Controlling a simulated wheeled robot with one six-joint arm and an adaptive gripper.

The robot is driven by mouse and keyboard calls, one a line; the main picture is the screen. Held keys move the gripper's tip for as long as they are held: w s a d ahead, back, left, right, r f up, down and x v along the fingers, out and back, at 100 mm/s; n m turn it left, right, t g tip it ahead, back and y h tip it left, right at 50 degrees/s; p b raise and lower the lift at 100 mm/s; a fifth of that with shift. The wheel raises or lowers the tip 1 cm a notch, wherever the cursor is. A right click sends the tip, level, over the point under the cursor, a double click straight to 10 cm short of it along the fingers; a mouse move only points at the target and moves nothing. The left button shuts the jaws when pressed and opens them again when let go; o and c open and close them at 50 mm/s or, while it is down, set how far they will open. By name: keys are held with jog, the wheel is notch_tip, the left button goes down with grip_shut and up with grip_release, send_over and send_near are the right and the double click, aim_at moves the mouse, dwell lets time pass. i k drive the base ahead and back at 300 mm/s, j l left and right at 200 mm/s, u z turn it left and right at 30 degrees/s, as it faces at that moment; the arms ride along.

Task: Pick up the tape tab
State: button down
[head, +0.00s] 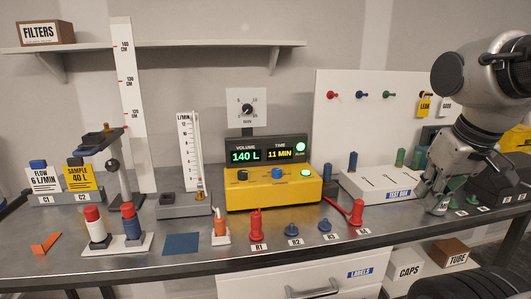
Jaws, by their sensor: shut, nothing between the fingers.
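A small folded orange piece (46,243), which looks like the tape tab, lies on the bench at the far left, near the front edge. Another small orange-and-white item (221,231) stands in front of the yellow meter; I cannot tell what it is. My gripper (438,208) points down at the right side of the bench, beside the white test box (372,189). It is shut and empty, far from the orange piece.
A white base (117,246) with red and blue capped pieces stands right of the orange piece. A flat blue square (182,244), a yellow meter (270,190) and red and blue plugs (256,225) line the bench. A tall stand (120,175) rises at left.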

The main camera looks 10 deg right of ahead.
aim_at(40, 248)
jog(key=u, duration=1.65)
jog(key=z, duration=2.3)
jog(key=u, duration=2.3)
